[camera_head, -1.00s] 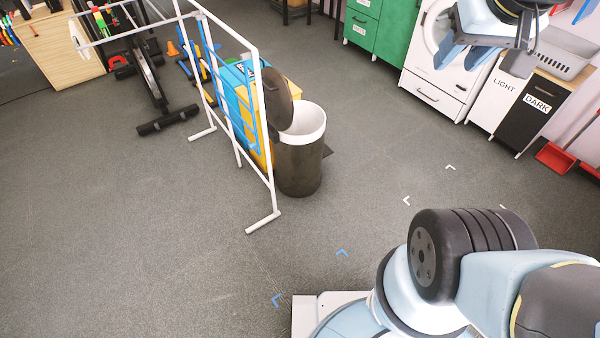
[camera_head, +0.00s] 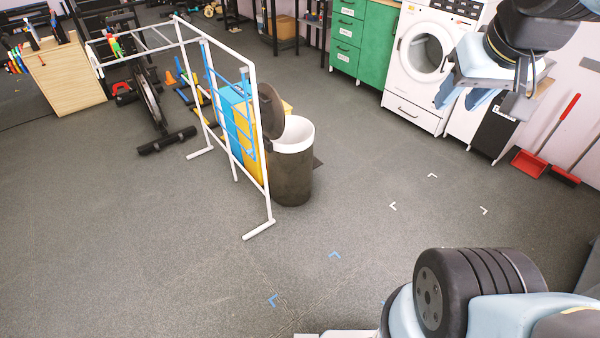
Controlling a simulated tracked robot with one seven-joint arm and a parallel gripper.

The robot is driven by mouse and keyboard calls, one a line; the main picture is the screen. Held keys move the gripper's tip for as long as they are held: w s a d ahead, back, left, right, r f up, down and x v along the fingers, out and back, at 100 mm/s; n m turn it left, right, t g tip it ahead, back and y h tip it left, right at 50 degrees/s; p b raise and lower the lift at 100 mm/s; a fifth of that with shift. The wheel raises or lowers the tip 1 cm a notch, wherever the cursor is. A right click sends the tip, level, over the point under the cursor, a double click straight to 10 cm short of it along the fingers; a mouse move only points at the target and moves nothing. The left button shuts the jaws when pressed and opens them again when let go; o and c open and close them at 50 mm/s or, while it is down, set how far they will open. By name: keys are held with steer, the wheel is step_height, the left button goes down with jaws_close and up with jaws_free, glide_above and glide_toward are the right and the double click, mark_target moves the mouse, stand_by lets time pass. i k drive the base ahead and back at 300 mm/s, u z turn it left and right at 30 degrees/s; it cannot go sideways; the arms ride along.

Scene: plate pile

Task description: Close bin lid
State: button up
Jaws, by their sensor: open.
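A dark cylindrical bin (camera_head: 292,178) with a white inner rim stands on the grey floor near the middle of the view. Its dark round lid (camera_head: 271,110) is open, tipped up on the left side of the rim. My gripper (camera_head: 462,98) is at the upper right, with its pale blue fingers apart and empty. In the picture it overlaps the white washing machine and is well to the right of the bin, apart from it.
A white pipe rack (camera_head: 256,160) stands close against the bin's left side, with blue and yellow boxes behind it. A washing machine (camera_head: 418,60), green drawers (camera_head: 372,45) and red dustpan (camera_head: 530,163) line the right. The floor in front is clear.

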mark_target(272, 114)
steer(key=z, duration=0.5)
steer(key=i, duration=1.05)
steer(key=u, duration=1.55)
steer(key=k, duration=0.6)
steer(key=z, duration=0.4)
steer(key=i, duration=0.75)
steer(key=z, duration=0.2)
